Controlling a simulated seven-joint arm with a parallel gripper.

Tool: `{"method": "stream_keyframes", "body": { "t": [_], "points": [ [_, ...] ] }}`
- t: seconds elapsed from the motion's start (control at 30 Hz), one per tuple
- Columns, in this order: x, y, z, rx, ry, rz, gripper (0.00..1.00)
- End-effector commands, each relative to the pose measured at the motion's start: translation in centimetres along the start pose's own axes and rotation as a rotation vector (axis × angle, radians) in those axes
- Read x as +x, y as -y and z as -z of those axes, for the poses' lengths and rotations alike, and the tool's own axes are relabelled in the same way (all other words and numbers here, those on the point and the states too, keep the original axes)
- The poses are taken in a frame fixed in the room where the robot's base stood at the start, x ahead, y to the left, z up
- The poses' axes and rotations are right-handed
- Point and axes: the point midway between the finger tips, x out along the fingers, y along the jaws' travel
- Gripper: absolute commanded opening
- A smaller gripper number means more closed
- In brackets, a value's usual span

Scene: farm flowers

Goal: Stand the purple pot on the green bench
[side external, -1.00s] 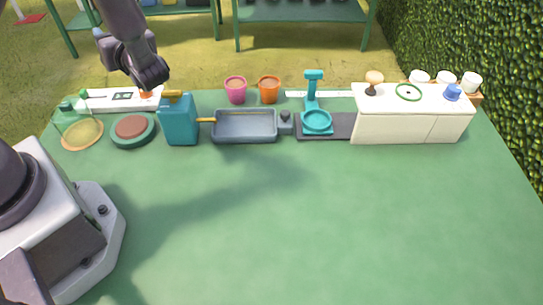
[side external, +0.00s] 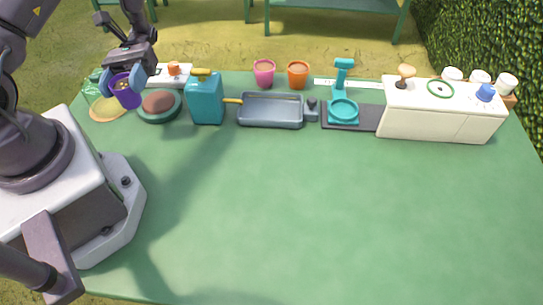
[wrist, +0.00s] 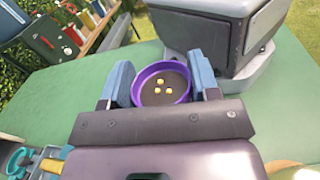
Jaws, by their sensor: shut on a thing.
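The purple pot (side external: 126,95) is between the fingers of my gripper (side external: 125,82) at the back left of the green bench top (side external: 310,190). In the side view it looks roughly upright, in front of part of a round yellow-topped item (side external: 105,110). In the wrist view the pot (wrist: 162,103) sits between both fingers of my gripper (wrist: 162,84), with dark soil and a few small yellow pieces inside. It appears held above the green surface; the gap under it is hard to judge.
A brown-topped round dish (side external: 159,105), teal can (side external: 206,100), grey tray (side external: 270,112) and teal scale (side external: 343,108) line the back. Pink (side external: 264,74) and orange pots (side external: 298,76) stand behind. A white cabinet (side external: 440,122) is at right. The front and middle are clear.

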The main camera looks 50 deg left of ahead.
Motion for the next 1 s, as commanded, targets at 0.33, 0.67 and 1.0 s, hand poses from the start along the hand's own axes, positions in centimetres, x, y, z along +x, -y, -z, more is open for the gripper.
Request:
{"method": "stream_keyframes", "body": {
  "t": [0.33, 0.67, 1.0],
  "points": [
    [-8.0, -5.7, 1.6, 0.001, -0.119, -0.824, 0.31],
    [-17.9, -10.3, 1.1, 0.000, -0.209, -1.478, 0.31],
    [-18.8, -19.1, 2.9, -0.005, -0.239, -1.690, 0.31]
  ]
}}
